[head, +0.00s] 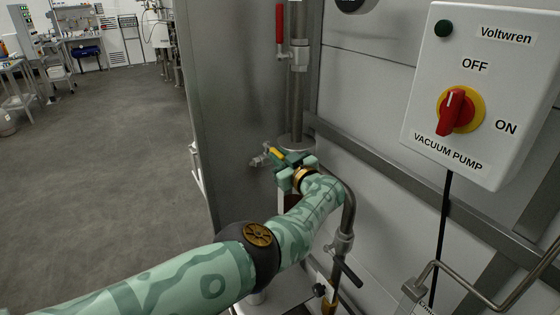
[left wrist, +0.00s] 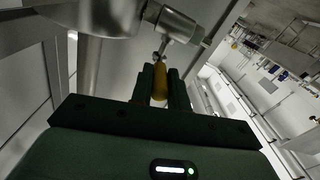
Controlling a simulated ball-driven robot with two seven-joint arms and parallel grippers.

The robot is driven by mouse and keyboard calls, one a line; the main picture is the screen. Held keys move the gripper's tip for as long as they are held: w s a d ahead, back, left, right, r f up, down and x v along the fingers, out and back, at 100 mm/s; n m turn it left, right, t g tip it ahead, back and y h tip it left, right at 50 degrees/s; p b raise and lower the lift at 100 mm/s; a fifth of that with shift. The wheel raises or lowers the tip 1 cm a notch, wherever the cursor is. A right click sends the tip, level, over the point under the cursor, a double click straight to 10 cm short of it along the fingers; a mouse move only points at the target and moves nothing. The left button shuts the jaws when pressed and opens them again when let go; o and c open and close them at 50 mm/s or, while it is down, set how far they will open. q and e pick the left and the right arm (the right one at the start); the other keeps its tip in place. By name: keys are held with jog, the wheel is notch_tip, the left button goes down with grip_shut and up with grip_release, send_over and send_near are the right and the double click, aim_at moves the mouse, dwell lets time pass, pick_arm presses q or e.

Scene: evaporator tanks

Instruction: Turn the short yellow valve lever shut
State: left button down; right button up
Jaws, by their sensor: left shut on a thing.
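The short yellow valve lever (head: 277,153) sits on a small metal valve (head: 259,160) low on the vertical steel pipe, near the middle of the head view. My left gripper (head: 287,161) reaches it from the front, its fingers around the lever. In the left wrist view the yellow lever (left wrist: 159,82) stands between the two dark fingers of my left gripper (left wrist: 160,88), which are shut on it. The valve body (left wrist: 172,24) shows above the fingertips. Part of the lever is hidden by the fingers. My right gripper is not in view.
A red lever (head: 280,24) hangs higher on the same pipe. A vacuum pump switch box (head: 478,92) is on the wall at right. A bent pipe (head: 349,205) and a dark handle (head: 346,271) are close to my left forearm. Open floor (head: 120,150) lies at left.

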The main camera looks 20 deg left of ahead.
pick_arm(q)
jog(key=shift+r, duration=0.15)
jog(key=c, duration=1.3)
grip_release()
jog(key=shift+d, duration=0.1)
jog(key=shift+c, duration=0.2)
jog(key=p+v, duration=0.4)
jog(key=v, duration=0.3)
jog(key=shift+s+d, duration=0.1)
jog(key=shift+s, duration=0.05)
